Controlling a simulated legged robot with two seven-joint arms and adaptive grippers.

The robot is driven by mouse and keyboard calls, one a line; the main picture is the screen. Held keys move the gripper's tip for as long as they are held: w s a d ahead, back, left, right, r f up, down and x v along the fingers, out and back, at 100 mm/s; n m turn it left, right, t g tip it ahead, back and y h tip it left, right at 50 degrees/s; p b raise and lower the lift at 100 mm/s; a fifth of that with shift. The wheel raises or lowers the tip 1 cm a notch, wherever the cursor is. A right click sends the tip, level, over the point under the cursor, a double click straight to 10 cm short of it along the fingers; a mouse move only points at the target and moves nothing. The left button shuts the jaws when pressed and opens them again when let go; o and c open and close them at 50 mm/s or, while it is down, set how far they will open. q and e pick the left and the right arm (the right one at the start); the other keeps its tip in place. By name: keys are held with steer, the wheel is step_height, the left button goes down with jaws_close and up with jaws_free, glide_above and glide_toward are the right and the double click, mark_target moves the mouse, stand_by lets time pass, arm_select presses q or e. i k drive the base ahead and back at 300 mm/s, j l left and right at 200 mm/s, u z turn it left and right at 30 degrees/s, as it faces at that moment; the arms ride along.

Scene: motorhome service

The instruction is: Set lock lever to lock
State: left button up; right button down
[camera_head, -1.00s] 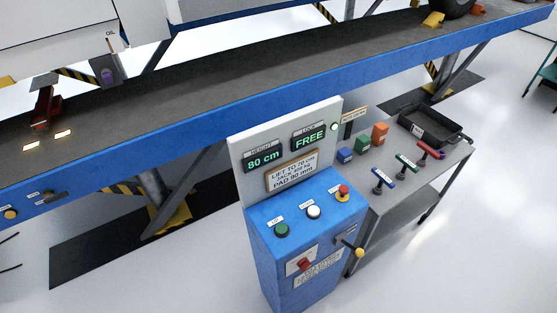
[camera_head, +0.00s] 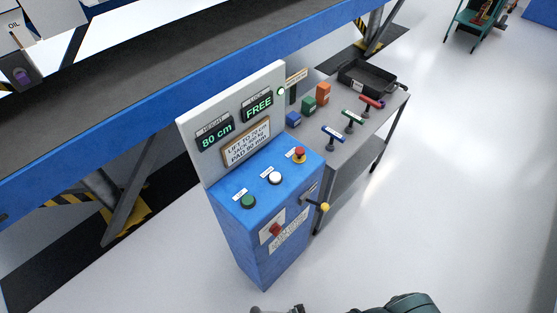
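The lock lever (camera_head: 314,203) sticks out from the right side of the blue control cabinet (camera_head: 267,259). It ends in a yellow knob (camera_head: 325,207) and points to the right, slightly downward. The lock display (camera_head: 258,107) reads FREE in green, and the height display (camera_head: 216,133) reads 80 cm. Dark parts of my arm show at the bottom edge, below the cabinet and apart from the lever. They seem to be my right arm with part of its gripper (camera_head: 277,309), mostly cut off, so its fingers cannot be judged. My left gripper is not in view.
The cabinet top has a green button (camera_head: 248,201), a white button (camera_head: 275,178) and a red stop button (camera_head: 299,154). A red switch (camera_head: 276,230) is on the front. A grey cart (camera_head: 345,150) with handled tools and a black tray (camera_head: 367,77) stands behind right.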

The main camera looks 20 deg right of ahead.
mark_target(325, 207)
steer(key=l+z, duration=0.15)
steer(key=z, duration=0.35)
steer(key=l+z, duration=0.15)
steer(key=z, duration=0.3)
